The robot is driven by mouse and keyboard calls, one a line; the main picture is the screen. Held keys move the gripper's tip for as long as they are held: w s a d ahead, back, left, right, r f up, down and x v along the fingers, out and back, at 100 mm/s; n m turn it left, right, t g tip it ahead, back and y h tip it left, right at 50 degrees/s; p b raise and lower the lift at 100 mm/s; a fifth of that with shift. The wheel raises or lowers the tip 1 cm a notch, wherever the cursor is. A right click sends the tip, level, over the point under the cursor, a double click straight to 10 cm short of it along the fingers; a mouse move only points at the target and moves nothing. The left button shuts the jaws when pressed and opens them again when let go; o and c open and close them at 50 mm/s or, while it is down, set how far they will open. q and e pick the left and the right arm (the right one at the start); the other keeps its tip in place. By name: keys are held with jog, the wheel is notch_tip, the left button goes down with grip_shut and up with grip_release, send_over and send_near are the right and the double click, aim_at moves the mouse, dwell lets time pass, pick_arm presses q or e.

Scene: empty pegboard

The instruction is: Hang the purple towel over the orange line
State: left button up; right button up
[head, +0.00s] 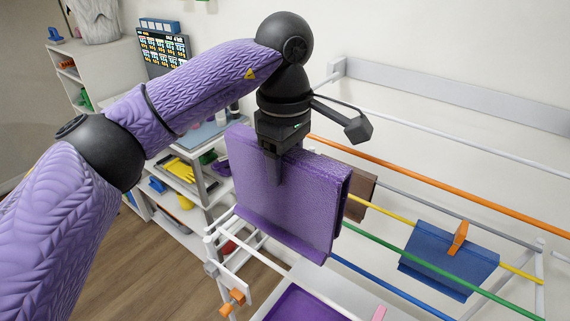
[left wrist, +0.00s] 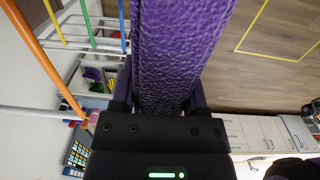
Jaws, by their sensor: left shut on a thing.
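The purple towel (head: 285,195) hangs from my left gripper (head: 275,178) as a thick folded sheet in the head view. My left gripper is shut on its top part. The towel also fills the middle of the left wrist view (left wrist: 180,50), between the two fingers (left wrist: 160,95). The orange line (head: 440,184) runs along the rack behind and to the right of the towel in the head view. It also shows at the left of the left wrist view (left wrist: 45,62). The towel's body hides the line's left part. My right gripper is not in view.
The rack also has a yellow line (head: 390,215), a green line (head: 400,252) and a blue line (head: 375,284). A blue cloth (head: 448,262) with an orange clip (head: 458,238) hangs at the right. A brown cloth (head: 360,190) hangs behind the towel. Shelves (head: 180,185) stand at the left.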

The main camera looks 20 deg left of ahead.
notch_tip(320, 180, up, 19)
jog(key=p, duration=1.8)
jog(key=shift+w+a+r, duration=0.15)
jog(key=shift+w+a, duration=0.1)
